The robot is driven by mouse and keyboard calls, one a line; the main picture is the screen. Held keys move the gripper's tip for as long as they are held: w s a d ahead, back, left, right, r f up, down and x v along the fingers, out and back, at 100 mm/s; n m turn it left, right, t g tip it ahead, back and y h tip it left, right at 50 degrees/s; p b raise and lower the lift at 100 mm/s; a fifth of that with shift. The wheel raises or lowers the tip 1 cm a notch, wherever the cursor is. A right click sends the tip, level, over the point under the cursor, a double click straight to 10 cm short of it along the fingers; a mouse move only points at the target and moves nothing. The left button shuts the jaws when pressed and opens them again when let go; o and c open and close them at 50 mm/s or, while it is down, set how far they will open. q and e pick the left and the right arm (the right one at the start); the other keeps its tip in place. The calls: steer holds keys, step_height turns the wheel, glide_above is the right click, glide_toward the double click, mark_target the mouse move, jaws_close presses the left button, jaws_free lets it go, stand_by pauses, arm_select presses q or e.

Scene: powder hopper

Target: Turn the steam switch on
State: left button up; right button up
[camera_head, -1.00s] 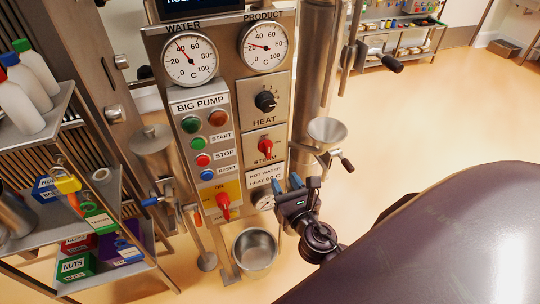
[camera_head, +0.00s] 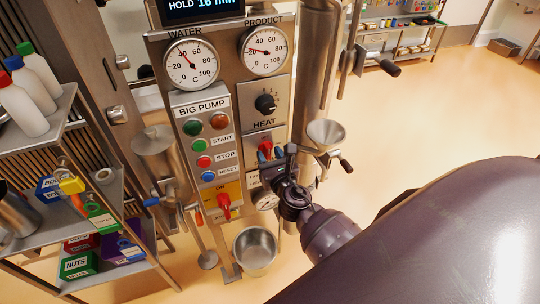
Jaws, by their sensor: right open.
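The steam switch (camera_head: 265,149) is a red knob on the metal control panel, below the black heat knob (camera_head: 265,103). Its lower part and its label are hidden behind my right gripper (camera_head: 272,155). The right gripper is open, with blue-tipped fingers at the switch. I cannot tell whether the fingers touch the knob. My dark right arm comes in from the lower right. My left gripper does not show.
A second red switch (camera_head: 223,205) sits on a yellow plate at lower left of the panel. The big pump buttons (camera_head: 203,162) are left of the steam switch. A funnel (camera_head: 327,134) stands close right of my gripper, and a metal bucket (camera_head: 255,252) is below.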

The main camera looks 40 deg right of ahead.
jaws_close()
steer(key=shift+m, duration=0.4)
steer(key=m+b, duration=0.1)
steer(key=m, duration=0.2)
steer(key=shift+m, duration=0.4)
steer(key=m, duration=0.4)
steer(key=shift+m+b, duration=0.3)
steer(key=m, duration=0.4)
steer(key=shift+a, duration=0.1)
steer(key=shift+r+m, duration=0.1)
steer(key=shift+m, duration=2.1)
